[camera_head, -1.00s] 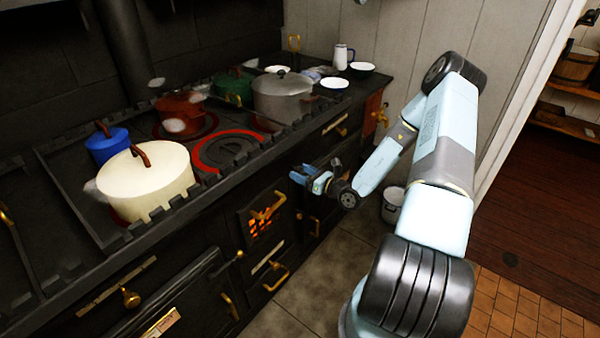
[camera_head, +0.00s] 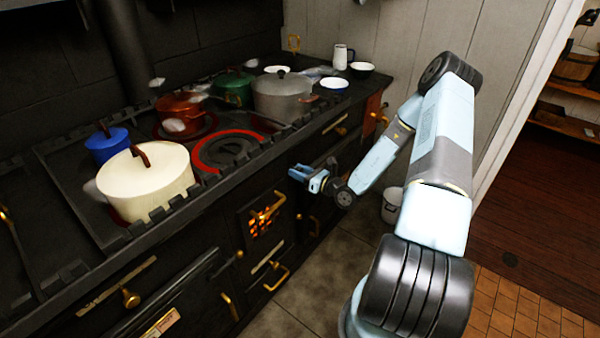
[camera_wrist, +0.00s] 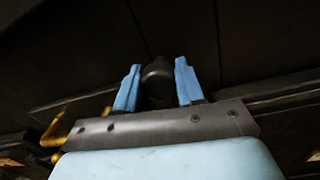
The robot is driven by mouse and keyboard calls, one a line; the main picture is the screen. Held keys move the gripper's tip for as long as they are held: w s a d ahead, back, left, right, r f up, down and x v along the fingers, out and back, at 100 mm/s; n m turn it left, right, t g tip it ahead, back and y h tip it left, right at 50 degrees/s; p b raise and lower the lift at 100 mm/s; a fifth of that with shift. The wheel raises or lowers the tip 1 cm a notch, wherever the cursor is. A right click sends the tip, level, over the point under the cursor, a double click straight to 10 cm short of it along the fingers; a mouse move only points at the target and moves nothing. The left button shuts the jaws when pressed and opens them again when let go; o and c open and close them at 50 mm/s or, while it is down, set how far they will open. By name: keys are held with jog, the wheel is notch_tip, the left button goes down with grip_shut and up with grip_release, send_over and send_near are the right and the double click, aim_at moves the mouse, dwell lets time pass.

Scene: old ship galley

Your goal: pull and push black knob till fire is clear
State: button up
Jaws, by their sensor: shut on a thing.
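The black knob (camera_wrist: 157,78) shows in the wrist view as a dark round end between my two blue fingers. My gripper (camera_wrist: 157,85) is shut on it. In the head view my gripper (camera_head: 308,176) is at the stove's (camera_head: 225,198) front, below the right part of the cooktop edge, and the knob cannot be made out there. The fire (camera_head: 262,222) glows orange behind a small grate in the stove front, left of and below my gripper.
A cream pot (camera_head: 145,185), blue pot (camera_head: 106,145), red pot (camera_head: 182,112), green pot (camera_head: 234,88) and grey pot (camera_head: 283,98) stand on the cooktop. Brass handles (camera_head: 277,278) stick out of the stove front. A white bucket (camera_head: 392,205) stands on the floor behind my arm.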

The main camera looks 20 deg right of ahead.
grip_shut()
jog(key=shift+d, duration=0.1)
jog(key=v, duration=0.6)
jog(key=shift+s, duration=0.3)
jog(key=shift+d, duration=0.1)
jog(key=o, duration=0.9)
grip_release()
jog(key=shift+o, duration=0.2)
jog(key=v, duration=1.3)
jog(key=shift+s+d, duration=0.15)
jog(key=shift+s, duration=0.25)
